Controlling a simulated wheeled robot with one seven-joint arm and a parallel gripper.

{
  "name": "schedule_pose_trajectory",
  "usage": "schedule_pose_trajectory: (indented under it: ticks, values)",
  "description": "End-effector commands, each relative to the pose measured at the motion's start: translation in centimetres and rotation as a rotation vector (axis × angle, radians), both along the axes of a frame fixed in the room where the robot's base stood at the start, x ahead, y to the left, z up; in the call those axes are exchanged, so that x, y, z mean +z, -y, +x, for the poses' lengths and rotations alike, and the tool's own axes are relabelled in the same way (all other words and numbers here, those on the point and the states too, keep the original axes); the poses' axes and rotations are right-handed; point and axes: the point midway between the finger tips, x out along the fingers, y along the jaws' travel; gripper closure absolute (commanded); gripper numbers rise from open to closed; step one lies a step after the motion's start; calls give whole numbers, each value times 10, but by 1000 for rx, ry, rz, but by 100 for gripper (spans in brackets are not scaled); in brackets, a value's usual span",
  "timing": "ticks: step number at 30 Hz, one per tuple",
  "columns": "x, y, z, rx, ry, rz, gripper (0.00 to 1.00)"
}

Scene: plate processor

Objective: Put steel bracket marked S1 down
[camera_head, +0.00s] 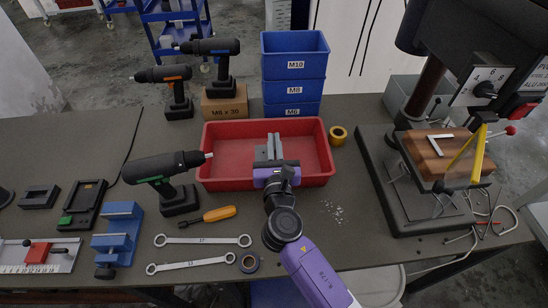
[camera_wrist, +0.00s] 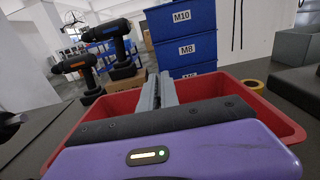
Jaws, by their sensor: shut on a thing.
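My gripper (camera_head: 272,158) is over the red tray (camera_head: 222,185), its purple body at the tray's front edge. It is shut on a grey metal piece, the steel bracket (camera_head: 275,147), which stands up from the jaws. In the wrist view the bracket (camera_wrist: 155,92) shows as narrow grey upright shapes beyond the dark jaw bar (camera_wrist: 165,118), with the red tray (camera_wrist: 285,120) around and behind. No S1 mark is legible. Whether the bracket touches the tray floor I cannot tell.
Blue bins (camera_head: 294,70) marked M10, M8 and M6 stand behind the tray. A green-trimmed drill (camera_head: 165,175) stands left, yellow tape (camera_head: 338,134) right. The drill press (camera_head: 420,190) at right bears a wooden block (camera_head: 425,158) with a pale L-shaped piece. The tray's right part is clear.

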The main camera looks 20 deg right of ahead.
Motion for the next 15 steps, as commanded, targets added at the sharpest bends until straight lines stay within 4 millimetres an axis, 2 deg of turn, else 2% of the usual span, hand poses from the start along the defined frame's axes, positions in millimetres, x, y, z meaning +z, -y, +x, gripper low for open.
schedule_pose_trajectory:
  ticks: [5, 10, 15]
  values:
    - [-14, 0, 0, 0, 1, 0, 100]
    - [-40, 0, 0, 0, 0, -1, 100]
    - [-47, 0, 0, 0, 3, 1, 100]
